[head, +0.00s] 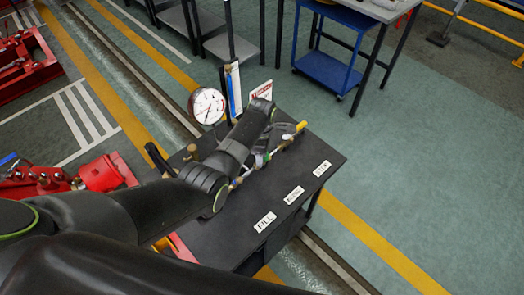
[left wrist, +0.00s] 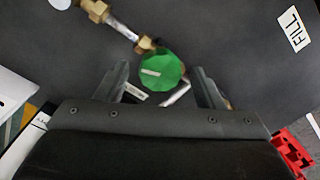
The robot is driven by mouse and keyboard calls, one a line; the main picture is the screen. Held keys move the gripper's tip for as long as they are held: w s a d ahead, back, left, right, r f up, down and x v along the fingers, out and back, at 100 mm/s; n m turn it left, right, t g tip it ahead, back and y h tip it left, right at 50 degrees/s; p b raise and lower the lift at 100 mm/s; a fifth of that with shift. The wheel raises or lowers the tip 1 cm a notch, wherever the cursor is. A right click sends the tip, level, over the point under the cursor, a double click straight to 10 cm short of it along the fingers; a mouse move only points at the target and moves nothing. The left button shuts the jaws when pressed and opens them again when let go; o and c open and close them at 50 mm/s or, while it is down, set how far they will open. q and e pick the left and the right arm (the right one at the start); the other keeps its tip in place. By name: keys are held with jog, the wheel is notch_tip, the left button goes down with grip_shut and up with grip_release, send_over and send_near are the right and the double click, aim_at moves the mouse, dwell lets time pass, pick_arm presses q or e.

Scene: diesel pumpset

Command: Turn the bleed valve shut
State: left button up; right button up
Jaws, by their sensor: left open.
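In the left wrist view a green faceted knob (left wrist: 161,71) with a pale mark on top sits on a pipe line with brass fittings (left wrist: 97,10). My left gripper (left wrist: 160,69) is open, with one finger on each side of the knob and visible gaps between. I cannot tell its height above the knob or read any bleed label. In the head view my left arm reaches over the dark bench (head: 240,232) and hides much of the pipework. A yellow handle (head: 301,126) shows at the pipe's far end. My right gripper is not in view.
A pressure gauge (head: 207,105) and a blue sight tube (head: 233,90) stand behind my arm. Several white labels lie along the bench front, one reading FILL (head: 265,222); it also shows in the wrist view (left wrist: 292,30). The bench's right end is clear. A blue cart (head: 328,70) stands beyond.

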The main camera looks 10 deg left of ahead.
pick_arm(q)
jog(key=c, duration=1)
